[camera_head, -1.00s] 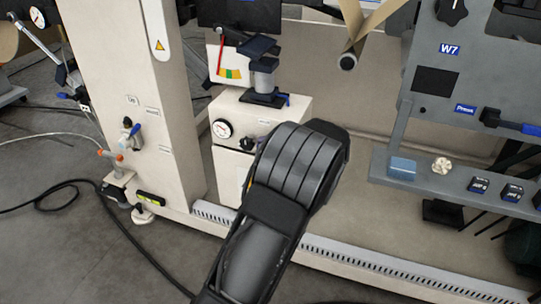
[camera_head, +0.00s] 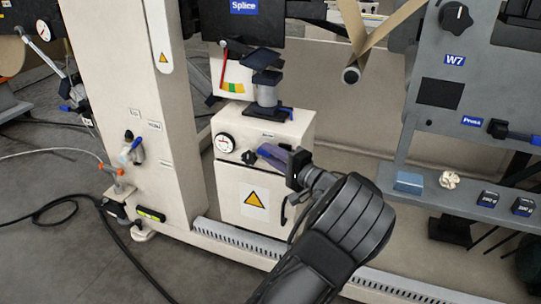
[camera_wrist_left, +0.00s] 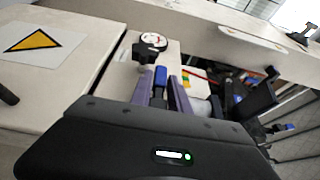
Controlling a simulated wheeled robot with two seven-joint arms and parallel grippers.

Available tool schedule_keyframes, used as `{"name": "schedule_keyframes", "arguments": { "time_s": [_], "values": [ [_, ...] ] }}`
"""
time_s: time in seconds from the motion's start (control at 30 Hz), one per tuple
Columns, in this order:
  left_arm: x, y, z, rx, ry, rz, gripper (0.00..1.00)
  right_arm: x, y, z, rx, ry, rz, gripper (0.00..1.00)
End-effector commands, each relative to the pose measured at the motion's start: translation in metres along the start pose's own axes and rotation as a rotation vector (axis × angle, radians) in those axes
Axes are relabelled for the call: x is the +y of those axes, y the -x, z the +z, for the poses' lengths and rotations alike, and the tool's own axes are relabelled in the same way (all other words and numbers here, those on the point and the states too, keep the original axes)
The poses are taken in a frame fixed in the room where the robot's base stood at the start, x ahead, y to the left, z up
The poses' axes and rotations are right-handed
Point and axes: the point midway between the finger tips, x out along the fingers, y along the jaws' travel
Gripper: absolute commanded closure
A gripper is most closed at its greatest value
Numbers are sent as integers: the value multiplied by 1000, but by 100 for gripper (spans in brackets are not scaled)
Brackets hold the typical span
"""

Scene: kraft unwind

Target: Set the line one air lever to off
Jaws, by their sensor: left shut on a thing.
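My left gripper (camera_head: 265,153) reaches from the right to the front of the cream box (camera_head: 270,130), beside its black knob (camera_head: 249,157) and round gauge (camera_head: 224,143). In the left wrist view a blue lever handle (camera_wrist_left: 160,76) stands between the purple fingers, which are shut on it. The knob (camera_wrist_left: 148,50) and gauge (camera_wrist_left: 151,40) show just beyond it. The lever's pivot is hidden, and I cannot read its label. Another blue-handled valve (camera_head: 136,150) is on the cream column, below two small labels. My right gripper is out of view.
A warning-sign panel (camera_head: 254,200) is below the box's knob. A small pedestal (camera_head: 267,105) stands on top of the box. Black cable (camera_head: 62,203) lies on the floor at the left.

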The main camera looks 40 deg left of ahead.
Motion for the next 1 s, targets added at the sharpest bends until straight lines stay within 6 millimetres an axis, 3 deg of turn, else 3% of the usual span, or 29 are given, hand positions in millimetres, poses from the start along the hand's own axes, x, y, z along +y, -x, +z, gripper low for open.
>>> {"name": "schedule_keyframes", "arguments": {
  "time_s": [0.2, 0.23, 0.4, 0.77, 1.0],
  "values": [
    [1, 0, 1, -3, -2, 0, 100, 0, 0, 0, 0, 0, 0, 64],
    [1, 0, 1, -3, -2, 0, 77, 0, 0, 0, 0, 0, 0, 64],
    [0, 0, 1, -2, -1, 1, 63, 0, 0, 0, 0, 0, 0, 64],
    [0, 4, 0, 0, -1, 1, 62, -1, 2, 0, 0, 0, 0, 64],
    [-2, 36, -1, 3, -1, 2, 62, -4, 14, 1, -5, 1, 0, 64]
  ]
}}
